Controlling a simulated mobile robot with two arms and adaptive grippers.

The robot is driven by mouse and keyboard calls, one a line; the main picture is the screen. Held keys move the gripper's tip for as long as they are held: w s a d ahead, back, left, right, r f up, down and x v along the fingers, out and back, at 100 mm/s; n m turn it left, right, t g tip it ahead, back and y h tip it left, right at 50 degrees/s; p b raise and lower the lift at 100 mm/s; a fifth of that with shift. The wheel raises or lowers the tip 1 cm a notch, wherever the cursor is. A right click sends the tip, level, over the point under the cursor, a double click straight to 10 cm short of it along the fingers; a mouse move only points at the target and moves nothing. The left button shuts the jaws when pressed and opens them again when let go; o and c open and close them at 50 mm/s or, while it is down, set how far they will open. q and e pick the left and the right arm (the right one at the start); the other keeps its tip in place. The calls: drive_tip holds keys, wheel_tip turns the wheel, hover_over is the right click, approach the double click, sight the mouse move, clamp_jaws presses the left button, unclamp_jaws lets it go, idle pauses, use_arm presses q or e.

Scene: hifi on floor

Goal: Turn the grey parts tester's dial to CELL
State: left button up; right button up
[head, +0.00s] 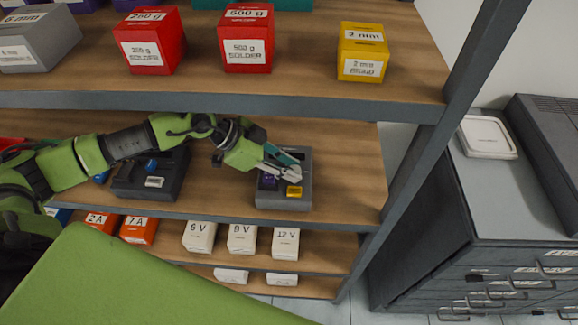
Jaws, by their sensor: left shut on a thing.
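The grey parts tester (306,190) sits on the middle shelf, towards its right end. It has a purple part (268,182) and a yellow part (294,191) on its front. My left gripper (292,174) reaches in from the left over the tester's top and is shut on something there. The gripper covers that spot, so I cannot see the dial or where it points. The CELL marking cannot be read. My right gripper is not in view.
A darker device (150,182) stands left on the same shelf, under my arm. The upper shelf (300,85) overhangs with red boxes (246,40) and a yellow box (363,52). White boxes (242,238) stand below. A grey drawer cabinet (480,200) is at right.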

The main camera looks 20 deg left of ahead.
use_arm(q)
drive_tip(key=m+g, duration=0.2)
drive_tip(key=m+g+h+b, duration=0.1)
drive_tip(key=m, duration=0.1)
drive_tip(key=shift+w, duration=0.3)
drive_tip(key=m+g, duration=0.1)
drive_tip(key=m+g+b, duration=0.1)
drive_tip(key=m, duration=0.1)
drive_tip(key=shift+w+m+g, duration=0.25)
drive_tip(key=shift+m+g, duration=0.05)
drive_tip(key=shift+g, duration=0.1)
drive_tip(key=m+g+y+b, duration=0.1)
drive_tip(key=m+g+b, duration=0.1)
drive_tip(key=m+b, duration=0.1)
drive_tip(key=shift+w+d+f, duration=0.1)
drive_tip(key=shift+d, duration=0.05)
drive_tip(key=shift+m+g+y+b, duration=0.8)
drive_tip(key=shift+m+g+b, duration=0.4)
drive_tip(key=shift+m+b, duration=0.4)
drive_tip(key=o, duration=0.8)
drive_tip(key=shift+o, duration=0.2)
